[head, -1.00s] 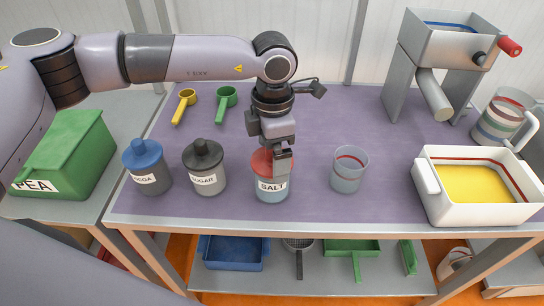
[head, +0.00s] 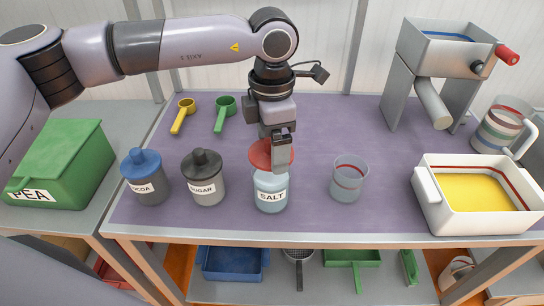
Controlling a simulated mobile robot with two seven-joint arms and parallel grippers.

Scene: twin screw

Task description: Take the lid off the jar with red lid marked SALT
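The SALT jar (head: 271,193) stands upright on the purple table top, a clear jar with pale contents and a white label. Its red lid (head: 262,154) is in my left gripper (head: 277,160), raised off the jar's rim and just above and slightly behind it. The fingers are shut on the lid, and the near finger hides part of it. My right gripper is not in view.
The SUGAR jar (head: 205,179) and COCOA jar (head: 146,178) stand to the left. An empty clear cup (head: 348,178) stands to the right. A white tray (head: 432,207) with yellow contents is further right. The table behind the jars is clear between the scoops and the mill (head: 397,90).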

